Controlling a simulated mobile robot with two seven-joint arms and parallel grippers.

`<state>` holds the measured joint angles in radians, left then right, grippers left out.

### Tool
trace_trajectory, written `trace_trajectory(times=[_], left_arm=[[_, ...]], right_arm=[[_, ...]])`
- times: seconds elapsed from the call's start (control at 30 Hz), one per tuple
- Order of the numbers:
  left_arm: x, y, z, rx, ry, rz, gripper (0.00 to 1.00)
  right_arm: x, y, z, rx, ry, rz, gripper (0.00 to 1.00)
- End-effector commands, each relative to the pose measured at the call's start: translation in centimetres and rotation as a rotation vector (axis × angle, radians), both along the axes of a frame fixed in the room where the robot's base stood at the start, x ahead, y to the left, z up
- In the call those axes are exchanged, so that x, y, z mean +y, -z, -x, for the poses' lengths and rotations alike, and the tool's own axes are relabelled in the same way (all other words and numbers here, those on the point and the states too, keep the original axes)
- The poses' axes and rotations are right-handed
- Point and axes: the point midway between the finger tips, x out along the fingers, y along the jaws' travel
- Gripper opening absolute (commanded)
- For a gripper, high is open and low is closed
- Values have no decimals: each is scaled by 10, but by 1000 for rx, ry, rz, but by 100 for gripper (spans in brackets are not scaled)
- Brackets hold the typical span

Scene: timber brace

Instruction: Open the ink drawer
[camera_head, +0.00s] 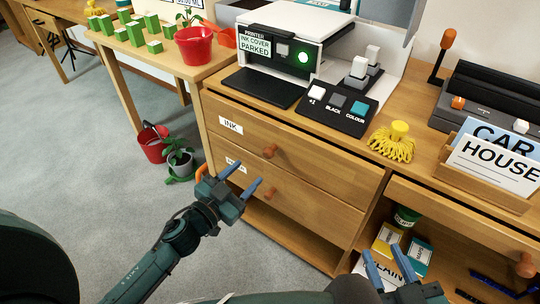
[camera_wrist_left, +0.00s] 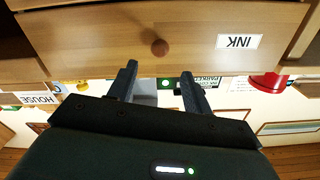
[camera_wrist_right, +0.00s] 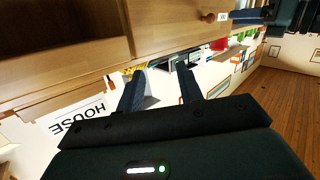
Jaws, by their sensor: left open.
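The ink drawer (camera_head: 300,153) is the upper drawer of the wooden desk and looks shut. It has a white INK label (camera_head: 231,125) and a round brown knob (camera_head: 270,151). In the left wrist view, the drawer front (camera_wrist_left: 95,40) is upside down, with its knob (camera_wrist_left: 160,47) just beyond and between my fingertips. My left gripper (camera_head: 242,178) is open and empty, in front of the drawers and apart from the knob. My right gripper (camera_head: 388,255) is open and empty, lower right, before the open shelf.
A lower drawer (camera_head: 310,205) with its own knob (camera_head: 270,194) sits under the ink drawer; my left gripper partly hides its label. The printer (camera_head: 285,50) and a button panel (camera_head: 337,107) stand on top. A red bucket (camera_head: 152,143) and potted plant (camera_head: 180,165) are on the floor left.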

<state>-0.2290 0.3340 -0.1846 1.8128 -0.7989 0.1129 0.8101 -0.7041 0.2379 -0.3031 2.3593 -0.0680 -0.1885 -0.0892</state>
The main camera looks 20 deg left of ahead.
Motion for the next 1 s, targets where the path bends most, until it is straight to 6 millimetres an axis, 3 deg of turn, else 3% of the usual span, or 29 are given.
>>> trace_trajectory(times=[0.3,0.5,0.9,1.0], left_arm=[[-23,1,-63,-3,0,-1,50],[-31,1,-87,-1,-1,-1,50],[-34,0,-95,1,0,1,50],[-34,0,-94,1,0,1,43]], right_arm=[[2,1,-1,-54,-10,-2,36],[3,0,-1,-83,-15,-5,36],[4,-1,-1,-96,-19,-8,36],[4,-1,-1,-96,-19,-8,36]])
